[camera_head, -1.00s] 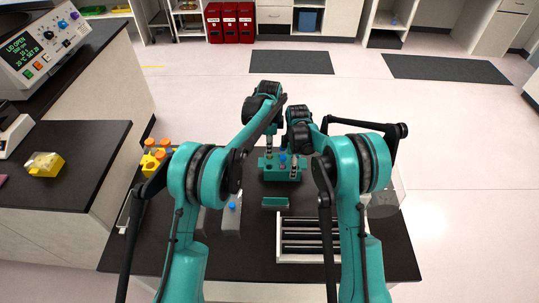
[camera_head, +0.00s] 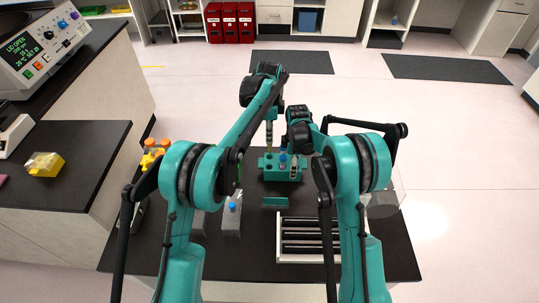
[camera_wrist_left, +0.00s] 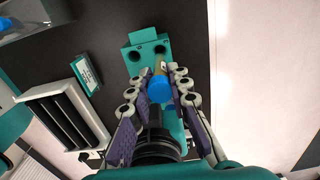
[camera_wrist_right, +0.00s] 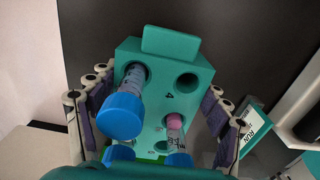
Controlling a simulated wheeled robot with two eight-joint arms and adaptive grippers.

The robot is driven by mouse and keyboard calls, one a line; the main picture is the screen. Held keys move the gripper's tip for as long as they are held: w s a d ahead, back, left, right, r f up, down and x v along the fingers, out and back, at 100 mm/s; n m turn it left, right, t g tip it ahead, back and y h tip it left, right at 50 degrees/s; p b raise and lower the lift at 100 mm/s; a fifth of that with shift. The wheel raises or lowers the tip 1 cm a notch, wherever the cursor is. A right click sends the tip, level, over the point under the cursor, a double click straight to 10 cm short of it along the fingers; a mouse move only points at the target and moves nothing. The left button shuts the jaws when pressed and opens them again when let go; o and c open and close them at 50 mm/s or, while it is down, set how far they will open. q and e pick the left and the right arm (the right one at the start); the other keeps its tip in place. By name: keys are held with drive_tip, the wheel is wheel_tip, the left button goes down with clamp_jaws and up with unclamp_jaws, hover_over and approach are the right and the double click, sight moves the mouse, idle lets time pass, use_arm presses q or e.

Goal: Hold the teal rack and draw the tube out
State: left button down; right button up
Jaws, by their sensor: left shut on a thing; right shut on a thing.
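The teal rack (camera_head: 282,174) stands upright on the dark bench in the head view. My right gripper (camera_wrist_right: 155,120) is shut on the rack, with one finger along each side. The rack holds a blue-capped tube (camera_wrist_right: 122,112), a pink-topped tube (camera_wrist_right: 174,123) and more blue caps at the lower edge; one numbered hole is empty. My left gripper (camera_head: 269,148) is above the rack's left part, shut on a tube with a blue cap (camera_wrist_left: 160,90) and a yellowish body. In the left wrist view the tube points down at the rack; whether its tip clears the hole is hidden.
A small teal labelled block (camera_head: 275,202) and a white-framed tray with dark slots (camera_head: 281,258) lie in front of the rack. A grey holder with a blue-topped item (camera_head: 232,222) is to the left. Yellow blocks with orange caps (camera_head: 152,153) stand at the bench's left edge.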

use_arm(q)
drive_tip(key=shift+r, duration=0.1)
drive_tip(key=shift+r, duration=3.45)
use_arm(e)
drive_tip(key=o, duration=1.9)
drive_tip(key=shift+c, duration=0.2)
wheel_tip(320, 180, up, 12)
